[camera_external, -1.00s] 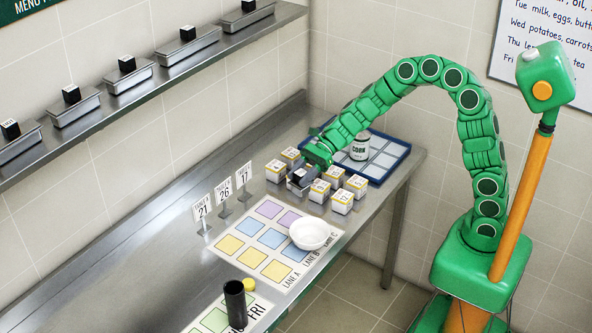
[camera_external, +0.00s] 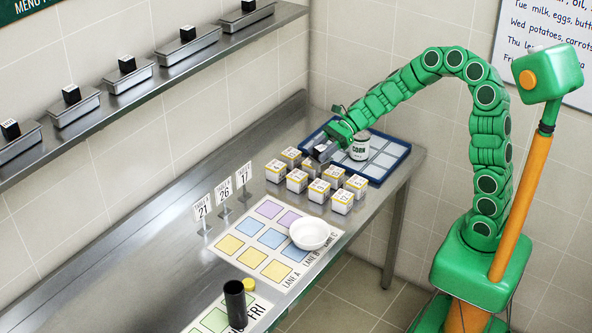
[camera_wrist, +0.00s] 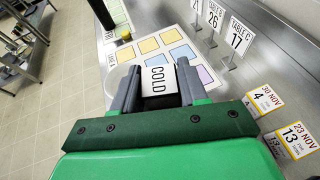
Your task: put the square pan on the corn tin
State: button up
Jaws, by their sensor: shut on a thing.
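The corn tin (camera_external: 359,147) is a pale can with a CORN label. It stands upright on the blue-rimmed tray at the far end of the counter, and its top looks bare. My gripper (camera_external: 325,147) is just left of the tin in the external view, shut on the black block of the small square pan (camera_external: 318,155). In the wrist view the block's white COLD label (camera_wrist: 159,78) shows between the grey fingers of my gripper (camera_wrist: 158,80). The pan's metal body is mostly hidden there. I cannot tell its exact height or its gap to the tin.
Several numbered boxes (camera_external: 318,190) stand just in front of the blue-rimmed tray (camera_external: 393,165). A white bowl (camera_external: 309,234), table signs (camera_external: 224,190) and a dark cylinder (camera_external: 235,303) are nearer. A wall shelf (camera_external: 150,86) holds several similar pans.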

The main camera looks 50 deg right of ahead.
jog(key=s+d+r+m+t+h, duration=0.1)
jog(key=s+d+r+m+t, duration=0.2)
jog(key=d, duration=0.6)
jog(key=s+d+r+m+t+h, duration=0.1)
jog(key=s+d+r, duration=0.25)
jog(key=d, duration=0.65)
jog(key=s+d+r+m+t+h, duration=0.1)
jog(key=s+d+r+m+t, duration=0.1)
jog(key=s+d, duration=0.5)
send_over(361, 134)
jog(key=shift+w+f, duration=0.1)
jog(key=shift+f, duration=6.4)
jog(key=shift+f, duration=0.1)
jog(key=o, duration=1.2)
